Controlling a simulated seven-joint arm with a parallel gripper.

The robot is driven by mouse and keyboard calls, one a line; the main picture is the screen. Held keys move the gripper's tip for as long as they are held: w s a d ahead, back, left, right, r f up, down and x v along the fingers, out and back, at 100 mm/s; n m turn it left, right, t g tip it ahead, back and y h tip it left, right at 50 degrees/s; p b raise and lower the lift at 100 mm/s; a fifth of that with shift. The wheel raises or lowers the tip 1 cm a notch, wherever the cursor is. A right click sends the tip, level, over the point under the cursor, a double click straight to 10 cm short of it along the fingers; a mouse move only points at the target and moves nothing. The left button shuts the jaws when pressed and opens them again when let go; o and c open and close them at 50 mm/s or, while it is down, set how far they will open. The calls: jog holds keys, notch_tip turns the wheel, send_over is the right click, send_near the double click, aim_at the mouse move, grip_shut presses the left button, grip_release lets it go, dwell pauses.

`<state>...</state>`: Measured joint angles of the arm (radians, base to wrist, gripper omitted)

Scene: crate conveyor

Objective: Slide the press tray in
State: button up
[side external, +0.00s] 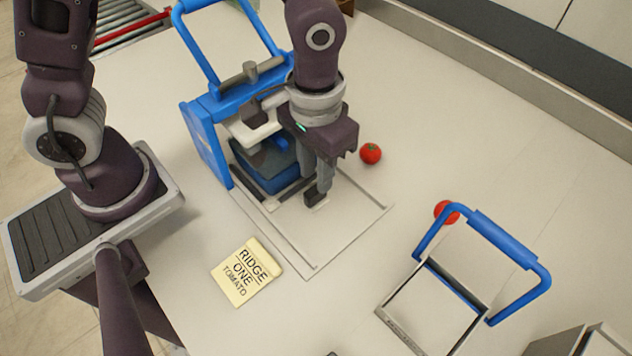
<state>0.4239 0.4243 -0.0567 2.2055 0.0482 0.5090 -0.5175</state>
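The press (207,140) is a blue frame with a grey cross bar and a blue lever handle, standing at the upper left of the table. A dark blue block-like part, which looks like the press tray (268,178), sits low inside the frame. Pale guide rails (352,238) run out from it along the table towards the lower right. My gripper (316,194) points down in front of the press, its fingertips low over the railed area and close together. I cannot tell whether they hold or touch anything. My wrist hides part of the press and tray.
One tomato (371,153) lies right of my gripper. Another tomato (446,211) lies behind a blue-handled metal frame (505,240) at the right. A note reading "RIDGE ONE TOMATO" (246,272) lies in front. The table's upper right is clear.

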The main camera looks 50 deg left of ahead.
notch_tip(320, 180, up, 2)
jog(key=shift+r, duration=0.15)
jog(key=shift+c, duration=0.4)
jog(key=d+m, duration=0.1)
jog(key=m, duration=0.1)
jog(key=d+m, duration=0.1)
jog(key=d+m+y, duration=0.1)
jog(key=d+m, duration=0.1)
jog(key=shift+w+r+m, duration=0.25)
jog(key=shift+m, duration=0.05)
grip_shut()
jog(key=d+r+m+y, duration=0.3)
jog(key=d+m, duration=0.4)
jog(key=m, duration=0.5)
jog(key=x, duration=1)
jog(key=shift+s+a, duration=0.2)
jog(key=shift+s, duration=0.2)
jog(key=a, duration=0.2)
jog(key=shift+a, duration=1)
